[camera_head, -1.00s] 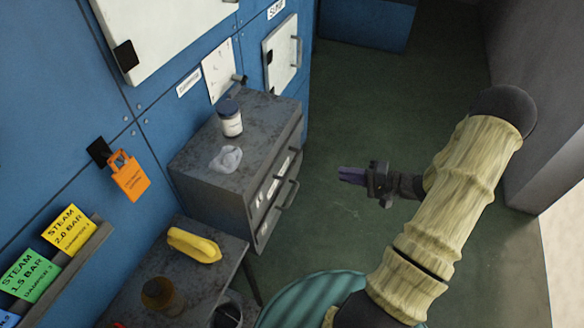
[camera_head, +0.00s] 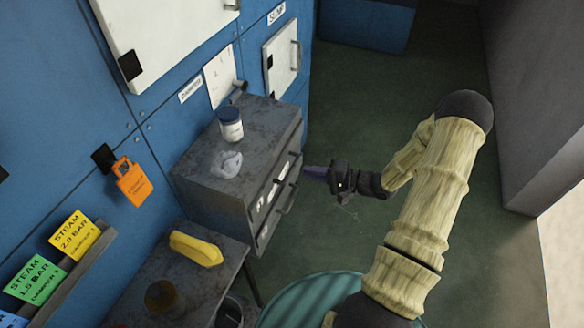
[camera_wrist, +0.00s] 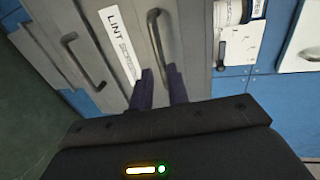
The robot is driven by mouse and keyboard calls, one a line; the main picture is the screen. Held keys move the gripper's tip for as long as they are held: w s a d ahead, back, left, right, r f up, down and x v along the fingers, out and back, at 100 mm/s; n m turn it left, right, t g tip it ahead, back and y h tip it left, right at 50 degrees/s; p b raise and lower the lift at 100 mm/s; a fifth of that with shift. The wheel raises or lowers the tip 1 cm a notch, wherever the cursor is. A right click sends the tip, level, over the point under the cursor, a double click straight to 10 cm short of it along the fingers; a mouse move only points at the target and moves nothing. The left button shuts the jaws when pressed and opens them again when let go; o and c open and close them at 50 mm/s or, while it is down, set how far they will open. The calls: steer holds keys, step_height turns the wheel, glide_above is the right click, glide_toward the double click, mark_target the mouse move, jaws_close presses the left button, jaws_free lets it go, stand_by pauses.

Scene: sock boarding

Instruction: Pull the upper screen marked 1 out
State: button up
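The grey cabinet (camera_head: 215,195) has two stacked screen fronts with bar handles. The upper screen's handle (camera_head: 284,170) is also in the wrist view (camera_wrist: 156,38), beside a white "LINT SCREEN" label (camera_wrist: 120,47). The lower screen's handle (camera_head: 287,198) is left of it in the wrist view (camera_wrist: 84,60). Both screens look shut; I cannot read a number 1. My gripper (camera_head: 306,171) is just in front of the upper handle. Its dark fingers (camera_wrist: 160,70) are apart and empty, with the handle's near end appearing between the tips. Contact cannot be told.
A white jar (camera_head: 230,125) and a crumpled grey-white lump (camera_head: 226,163) are on the cabinet. A lower table (camera_head: 210,285) with a yellow object (camera_head: 196,249) stands nearer. The green floor (camera_head: 350,240) in front of the cabinet is free.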

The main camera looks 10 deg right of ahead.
mark_target(292, 169)
steer(key=p+x, duration=0.1)
steer(key=x, duration=0.6)
jaws_close()
